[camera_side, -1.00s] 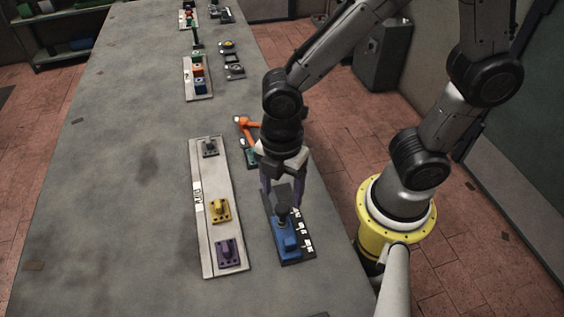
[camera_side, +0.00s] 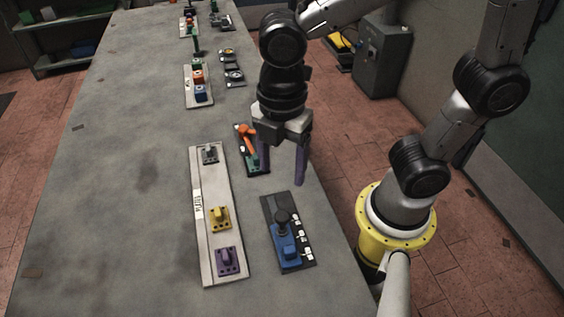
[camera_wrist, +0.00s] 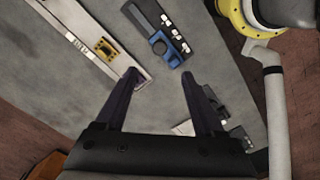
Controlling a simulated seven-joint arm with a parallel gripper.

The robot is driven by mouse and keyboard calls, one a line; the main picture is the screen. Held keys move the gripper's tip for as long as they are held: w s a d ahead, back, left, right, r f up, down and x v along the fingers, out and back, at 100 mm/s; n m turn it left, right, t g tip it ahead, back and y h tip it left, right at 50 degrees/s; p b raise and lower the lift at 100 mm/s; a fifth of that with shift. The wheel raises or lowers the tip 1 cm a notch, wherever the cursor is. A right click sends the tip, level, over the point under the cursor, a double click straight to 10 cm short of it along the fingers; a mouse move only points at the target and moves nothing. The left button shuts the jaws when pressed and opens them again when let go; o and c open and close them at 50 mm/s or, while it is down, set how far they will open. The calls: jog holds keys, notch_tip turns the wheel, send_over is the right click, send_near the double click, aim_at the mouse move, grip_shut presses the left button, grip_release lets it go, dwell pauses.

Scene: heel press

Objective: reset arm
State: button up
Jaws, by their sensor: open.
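My gripper (camera_side: 282,165) is open and empty, its two dark purple fingers pointing down above the table's right edge. In the wrist view, the open fingers (camera_wrist: 160,76) are well apart with nothing between them. The blue device with a black knob (camera_side: 286,246) sits on its dark base plate, in front of and below my gripper, apart from it. It also shows in the wrist view (camera_wrist: 160,44).
A long pale panel (camera_side: 204,172) with grey, yellow and purple blocks lies left. An orange-handled lever device (camera_side: 247,138) stands just left of my gripper. More panels (camera_side: 188,98) lie farther back on the grey table (camera_side: 110,180). Its left side is clear.

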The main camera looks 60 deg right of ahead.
jog(key=s+d+r+m+t, duration=0.2)
jog(key=d+m, duration=0.4)
jog(key=m, duration=0.3)
jog(key=s+d+r+m+t, duration=0.2)
jog(key=d+r+m+t, duration=0.1)
jog(key=d+m, duration=0.4)
jog(key=shift+s+r+m+t, duration=0.2)
jog(key=shift+s+m+t, duration=0.1)
jog(key=shift+m, duration=0.7)
